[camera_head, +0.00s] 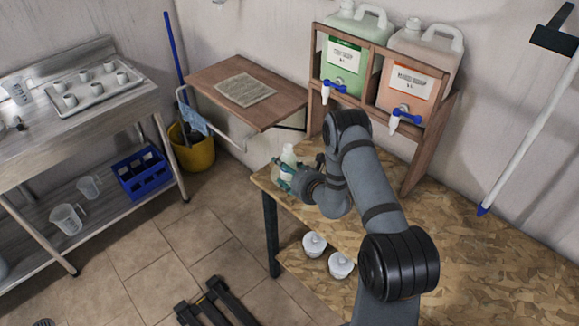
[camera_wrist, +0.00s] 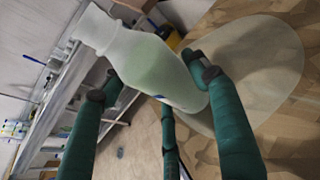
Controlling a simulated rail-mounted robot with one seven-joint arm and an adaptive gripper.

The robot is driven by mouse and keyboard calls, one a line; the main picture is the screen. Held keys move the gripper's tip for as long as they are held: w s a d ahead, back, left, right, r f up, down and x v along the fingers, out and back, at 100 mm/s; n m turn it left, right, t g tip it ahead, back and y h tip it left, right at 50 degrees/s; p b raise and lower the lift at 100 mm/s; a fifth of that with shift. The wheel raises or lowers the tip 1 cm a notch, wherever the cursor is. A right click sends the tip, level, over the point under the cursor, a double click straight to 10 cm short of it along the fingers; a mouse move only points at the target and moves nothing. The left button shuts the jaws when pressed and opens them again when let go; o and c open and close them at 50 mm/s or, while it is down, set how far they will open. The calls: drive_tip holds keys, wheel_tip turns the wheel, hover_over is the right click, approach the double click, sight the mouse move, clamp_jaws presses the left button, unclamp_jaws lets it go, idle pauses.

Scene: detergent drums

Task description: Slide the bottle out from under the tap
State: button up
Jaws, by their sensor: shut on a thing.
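A translucent whitish bottle (camera_head: 289,156) with a green tint is at the left end of the chipboard table (camera_head: 440,215), left of and lower than the taps. My gripper (camera_head: 283,172) is shut on it, its green fingers around its sides. In the wrist view the bottle (camera_wrist: 150,60) lies between the fingers (camera_wrist: 155,85), its neck toward the upper left. The green drum (camera_head: 342,62) has a white tap (camera_head: 325,92) with a blue handle; the orange drum's (camera_head: 405,88) similar tap (camera_head: 393,123) is farther right. Whether the bottle touches the tabletop is unclear.
A wooden rack (camera_head: 412,165) holds both drums. A pale round patch (camera_wrist: 262,65) shows on the board beside the bottle. A fold-down wooden shelf (camera_head: 282,95) with a paper is behind left. White lidded pots (camera_head: 314,245) sit below. The table's left edge is close.

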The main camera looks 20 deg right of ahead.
drive_tip(key=shift+s+a, duration=0.1)
drive_tip(key=shift+a, duration=0.1)
drive_tip(key=o, duration=0.9)
drive_tip(key=shift+o, duration=0.2)
drive_tip(key=shift+s, duration=0.1)
drive_tip(key=v, duration=1.2)
drive_tip(key=shift+f, duration=0.1)
